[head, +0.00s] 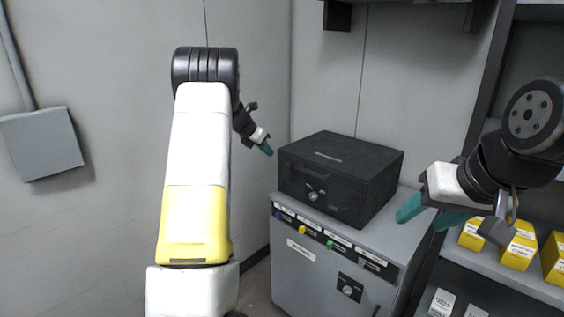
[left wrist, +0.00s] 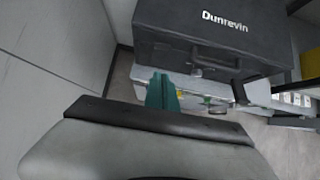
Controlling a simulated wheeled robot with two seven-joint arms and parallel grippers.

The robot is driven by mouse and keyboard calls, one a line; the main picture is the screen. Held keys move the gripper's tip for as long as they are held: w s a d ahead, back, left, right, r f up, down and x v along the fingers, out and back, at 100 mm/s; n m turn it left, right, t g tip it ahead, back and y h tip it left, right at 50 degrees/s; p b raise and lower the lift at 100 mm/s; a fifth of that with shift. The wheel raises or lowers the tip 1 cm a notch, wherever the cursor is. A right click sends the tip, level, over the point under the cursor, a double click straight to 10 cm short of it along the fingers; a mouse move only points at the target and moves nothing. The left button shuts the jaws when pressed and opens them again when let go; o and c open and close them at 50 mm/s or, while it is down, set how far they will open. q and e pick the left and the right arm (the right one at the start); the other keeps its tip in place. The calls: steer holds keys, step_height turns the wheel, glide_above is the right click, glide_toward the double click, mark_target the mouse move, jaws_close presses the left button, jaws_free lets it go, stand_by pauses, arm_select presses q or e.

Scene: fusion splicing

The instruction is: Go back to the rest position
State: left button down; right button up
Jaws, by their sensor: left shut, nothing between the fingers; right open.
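My left gripper (head: 265,146) is shut and empty, just left of the black case in the head view. Its teal fingers (left wrist: 162,92) show together in the left wrist view, with the case beyond them. My right gripper (head: 428,213) is open and empty, with its teal fingers apart, to the right of the case. The black case (head: 338,172) is closed and stands on the grey cabinet (head: 312,262). It also shows in the left wrist view (left wrist: 205,35), with the word "Dunrevin" on its top.
A shelf (head: 520,283) with several yellow boxes (head: 519,246) and white boxes is at the right. A grey wall box (head: 42,143) hangs at the left. The cabinet front has coloured tabs along its upper edge. The floor left of the cabinet looks clear.

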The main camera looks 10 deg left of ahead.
arm_select(q)
steer(key=shift+s+r, duration=0.2)
steer(key=shift+r, duration=0.55)
steer(key=shift+a, duration=0.1)
steer(key=s+d+r+m, duration=0.4)
steer(key=s+r+m, duration=0.25)
steer(key=s, duration=0.35)
steer(key=s+d+r+m, duration=0.4)
steer(key=s+r+m, duration=0.25)
steer(key=s, duration=0.45)
steer(key=s+d+f+m+y, duration=0.1)
steer(key=s+d+f+m, duration=0.1)
steer(key=s+m, duration=0.6)
steer(key=s+d+f+m, duration=0.2)
steer(key=s+m, duration=0.7)
steer(key=s, duration=0.7)
steer(key=shift+s+m+g+y, duration=0.3)
steer(key=shift+g+y, duration=0.1)
